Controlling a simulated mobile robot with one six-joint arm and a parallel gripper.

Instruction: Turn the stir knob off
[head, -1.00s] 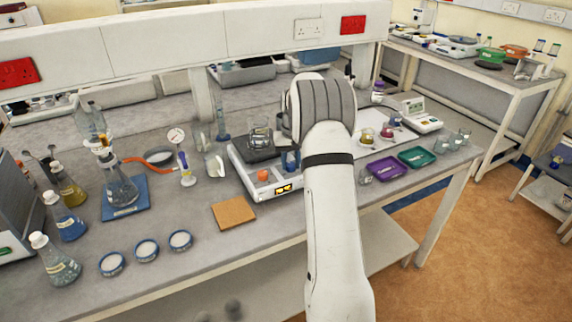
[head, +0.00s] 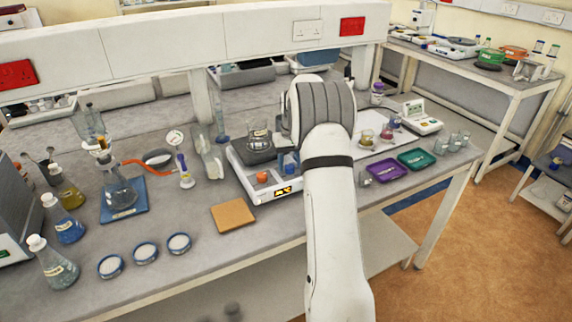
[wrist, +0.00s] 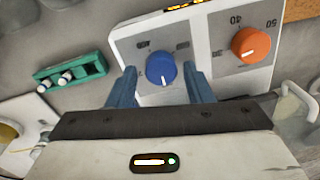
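The white hotplate stirrer (head: 240,172) stands on the bench with a clear beaker (head: 258,136) on its dark top plate. In the wrist view its panel carries a blue knob (wrist: 161,68) with a white pointer line, and an orange knob (wrist: 251,44) with numbers such as 40 and 50 around it. The label by the blue knob is not readable. My gripper (wrist: 159,86) is open, its blue fingers either side of the blue knob with gaps showing on both sides. In the head view the blue knob is not clearly visible behind my gripper (head: 289,162).
An orange-brown square mat (head: 233,215) lies in front of the stirrer. Glass flasks, one on a blue base (head: 124,212), stand to the left. A purple tray (head: 387,168) and a green tray (head: 416,158) lie to the right. A green rack (wrist: 70,72) shows in the wrist view.

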